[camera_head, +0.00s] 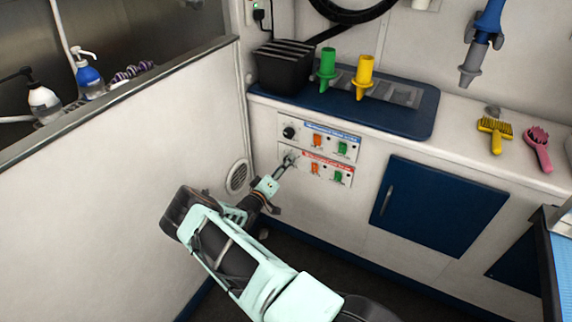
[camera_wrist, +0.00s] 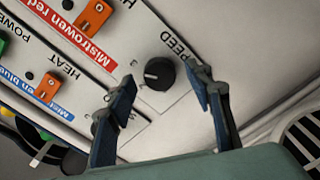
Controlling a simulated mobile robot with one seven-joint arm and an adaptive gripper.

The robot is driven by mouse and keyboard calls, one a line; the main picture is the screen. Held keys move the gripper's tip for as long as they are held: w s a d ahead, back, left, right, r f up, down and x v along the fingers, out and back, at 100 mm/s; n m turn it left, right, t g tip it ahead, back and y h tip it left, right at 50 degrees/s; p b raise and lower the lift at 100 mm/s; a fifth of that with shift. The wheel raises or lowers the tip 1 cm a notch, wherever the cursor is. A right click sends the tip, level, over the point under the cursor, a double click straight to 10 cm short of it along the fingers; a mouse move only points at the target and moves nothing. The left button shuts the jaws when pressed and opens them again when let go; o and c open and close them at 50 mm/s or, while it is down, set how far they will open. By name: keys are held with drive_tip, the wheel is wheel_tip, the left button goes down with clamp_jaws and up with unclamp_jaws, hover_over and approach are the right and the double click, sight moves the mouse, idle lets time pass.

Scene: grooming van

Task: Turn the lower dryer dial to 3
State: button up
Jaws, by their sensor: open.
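The lower dryer dial (camera_wrist: 158,74) is a round black knob on the red-labelled panel (camera_wrist: 75,38), beside the word SPEED. A pale pointer mark shows on its face, toward the left in the wrist view; no scale number is readable. My gripper (camera_wrist: 165,80) is open, with one finger on each side of the dial in that view. I cannot tell whether either finger touches it. In the head view my gripper (camera_head: 287,162) is at the lower panel and mostly hides this dial. The upper dial (camera_head: 289,132) is black, on the blue-labelled panel.
Orange switches (camera_head: 317,139) and green switches (camera_head: 342,147) sit right of the dials. A round vent (camera_head: 238,177) is to the left, and a blue cabinet door (camera_head: 428,206) to the right. Above is a counter with a blue mat (camera_head: 408,118) and green and yellow nozzles.

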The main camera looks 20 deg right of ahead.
drive_tip(key=v, duration=1.1)
